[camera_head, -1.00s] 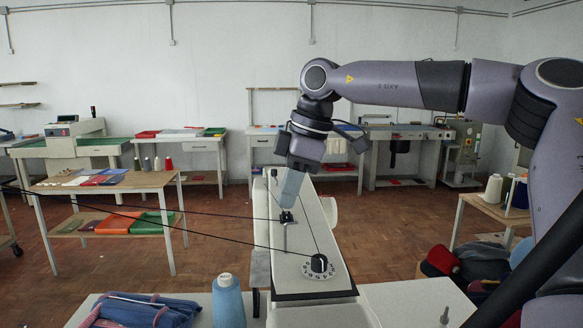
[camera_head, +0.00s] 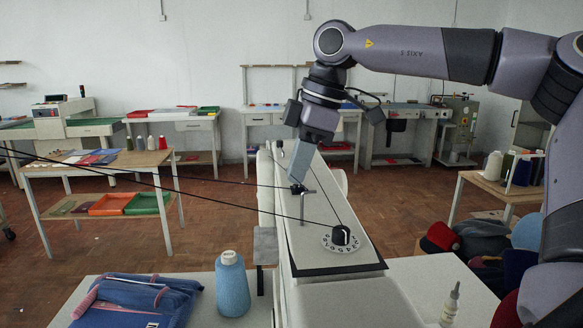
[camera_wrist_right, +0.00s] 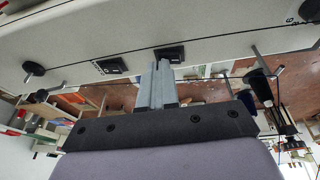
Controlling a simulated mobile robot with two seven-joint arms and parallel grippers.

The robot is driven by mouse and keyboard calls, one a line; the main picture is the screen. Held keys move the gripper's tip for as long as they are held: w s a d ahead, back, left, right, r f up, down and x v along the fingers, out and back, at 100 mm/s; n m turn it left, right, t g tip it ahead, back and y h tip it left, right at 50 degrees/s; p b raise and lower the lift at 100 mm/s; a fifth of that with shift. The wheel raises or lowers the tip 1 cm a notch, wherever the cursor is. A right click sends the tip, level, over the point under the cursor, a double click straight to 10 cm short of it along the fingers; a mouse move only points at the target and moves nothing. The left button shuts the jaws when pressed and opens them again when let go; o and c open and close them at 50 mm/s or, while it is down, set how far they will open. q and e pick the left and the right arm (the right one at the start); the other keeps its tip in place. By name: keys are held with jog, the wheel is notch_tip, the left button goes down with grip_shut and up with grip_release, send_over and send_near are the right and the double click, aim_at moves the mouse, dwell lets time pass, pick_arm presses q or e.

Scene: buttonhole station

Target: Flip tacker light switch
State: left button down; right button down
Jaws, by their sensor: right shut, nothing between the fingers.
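The tacker (camera_head: 300,225) is a long pale machine head running away from me in the head view, with a numbered black dial (camera_head: 341,238) near its front end. In the right wrist view its pale side panel (camera_wrist_right: 220,28) carries two small black switch-like parts, one at the left (camera_wrist_right: 112,65) and one in the middle (camera_wrist_right: 170,54). I cannot tell which is the light switch. My right gripper (camera_head: 299,178) is shut and empty, pointing down over the tacker. In the wrist view its fingertips (camera_wrist_right: 163,66) are close to the middle black part; contact is unclear. My left gripper is out of view.
Dark threads cross from the left to a thread post (camera_head: 301,206) on the tacker. A small bottle (camera_head: 450,305) stands at the right. A side table (camera_head: 100,165) is left.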

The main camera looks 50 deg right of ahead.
jog(key=shift+s+a, duration=0.1)
jog(key=shift+s, duration=0.2)
jog(key=shift+s+a+f+b, duration=0.15)
jog(key=shift+b, duration=0.15)
jog(key=shift+s+a, duration=0.3)
jog(key=shift+s, duration=0.1)
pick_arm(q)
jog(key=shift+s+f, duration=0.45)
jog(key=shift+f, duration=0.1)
pick_arm(e)
jog(key=shift+r, duration=0.2)
